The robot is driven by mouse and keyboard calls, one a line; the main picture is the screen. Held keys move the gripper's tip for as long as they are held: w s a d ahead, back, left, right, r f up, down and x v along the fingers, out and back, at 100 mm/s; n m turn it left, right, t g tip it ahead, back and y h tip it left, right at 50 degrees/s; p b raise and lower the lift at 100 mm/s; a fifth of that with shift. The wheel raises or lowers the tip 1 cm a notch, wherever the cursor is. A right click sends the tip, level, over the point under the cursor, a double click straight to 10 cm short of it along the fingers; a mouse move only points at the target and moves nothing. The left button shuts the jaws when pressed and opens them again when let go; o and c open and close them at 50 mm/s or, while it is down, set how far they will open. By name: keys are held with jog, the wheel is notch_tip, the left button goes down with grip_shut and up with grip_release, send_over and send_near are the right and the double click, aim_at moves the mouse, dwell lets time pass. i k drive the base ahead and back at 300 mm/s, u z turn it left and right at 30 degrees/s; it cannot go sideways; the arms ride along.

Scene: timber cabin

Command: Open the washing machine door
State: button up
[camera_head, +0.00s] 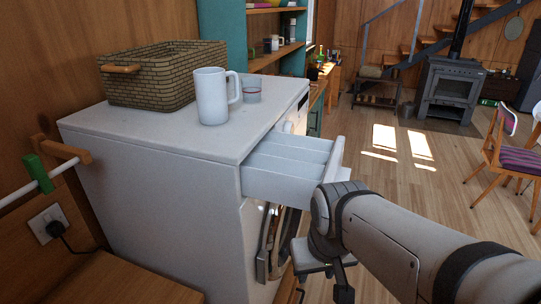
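The white washing machine (160,185) stands against the timber wall at left, seen from above and to one side. Its door (272,245) shows edge-on on the front as a rim with a glossy dark centre. I cannot tell whether it is closed or slightly ajar. The detergent drawer (285,170) is pulled out above the door. My gripper (338,282) points downward in front of the machine, to the right of the door. My own wrist and arm partly hide it, and its finger opening cannot be made out. No contact with the door is visible.
A wicker basket (155,80), a white mug (211,97) and a small cup (251,91) stand on the machine. The open drawer juts out close to my wrist. Wooden floor (420,195) is clear toward the stove (449,88); a striped chair (505,155) stands at right.

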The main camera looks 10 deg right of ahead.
aim_at(272, 264)
jog(key=u, duration=0.55)
jog(key=k, duration=1.2)
jog(key=z, duration=0.5)
jog(key=i, duration=0.95)
